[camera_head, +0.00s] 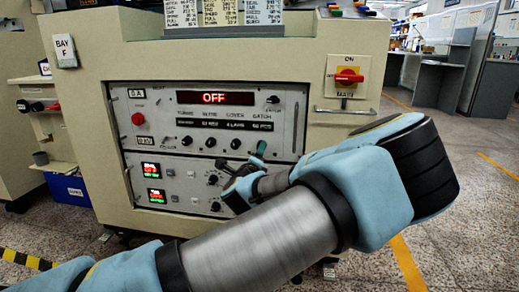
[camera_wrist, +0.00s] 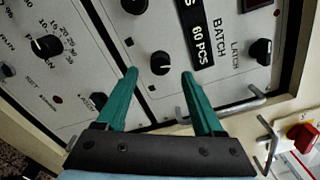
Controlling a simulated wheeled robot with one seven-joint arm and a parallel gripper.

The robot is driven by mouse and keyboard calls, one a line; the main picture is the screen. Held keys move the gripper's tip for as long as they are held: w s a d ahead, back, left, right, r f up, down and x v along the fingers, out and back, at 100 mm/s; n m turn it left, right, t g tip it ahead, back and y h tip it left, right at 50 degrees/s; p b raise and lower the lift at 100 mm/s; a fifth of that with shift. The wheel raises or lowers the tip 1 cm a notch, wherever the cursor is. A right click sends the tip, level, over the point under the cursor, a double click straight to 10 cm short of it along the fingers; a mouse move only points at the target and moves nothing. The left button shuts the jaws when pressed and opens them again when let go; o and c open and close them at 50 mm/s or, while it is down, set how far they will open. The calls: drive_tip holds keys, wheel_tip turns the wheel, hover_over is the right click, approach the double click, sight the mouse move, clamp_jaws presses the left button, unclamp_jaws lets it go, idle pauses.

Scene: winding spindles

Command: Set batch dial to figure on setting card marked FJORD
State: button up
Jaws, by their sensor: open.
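The batch dial (camera_wrist: 160,63) is a small black knob with a pale mark, beside a black plate (camera_wrist: 199,40) reading "60 PCS" and the word BATCH. My gripper (camera_wrist: 159,73) is open, its two teal fingertips to either side of the dial in the wrist view. They look apart from it; how far off the panel they are is unclear. In the head view my gripper hides most of the batch dial.
Neighbouring knobs include a black latch knob (camera_wrist: 261,50) and a graduated dial (camera_wrist: 46,46). A metal bar handle (camera_wrist: 240,107) is near the right finger. A red switch (camera_head: 348,76) marked ON is at upper right. The display (camera_head: 215,98) reads OFF.

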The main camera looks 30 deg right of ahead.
drive_tip(key=p+v, duration=0.1)
drive_tip(key=v, duration=0.5)
drive_tip(key=shift+s+a, duration=0.2)
drive_tip(key=w+a+f+n+y, duration=0.3)
drive_tip(key=a+n, duration=0.1)
drive_tip(key=a, duration=0.2)
drive_tip(key=w+a+f+n+g+y, duration=0.1)
drive_tip(key=w+a+f+n+y, duration=0.3)
drive_tip(key=a, duration=0.3)
drive_tip(key=w+a+f+n+y, duration=0.2)
drive_tip(key=a+n+y, duration=0.1)
drive_tip(key=a+n, duration=0.25)
drive_tip(key=s+a+r+n+g+y, duration=0.1)
drive_tip(key=s+a+n+g, duration=0.3)
drive_tip(key=a, duration=0.4)
drive_tip(key=s+a+n+g+y, duration=0.1)
drive_tip(key=a+n+g, duration=0.2)
drive_tip(key=a+n, duration=0.45)
drive_tip(key=s+a+r+n+g, duration=0.4)
drive_tip(key=s+a+r+n, duration=0.2)
drive_tip(key=s+a+r, duration=0.35)
wheel_tip(320, 180, up, 35)
drive_tip(key=p, duration=3.5)
drive_tip(key=shift+f, duration=0.2)
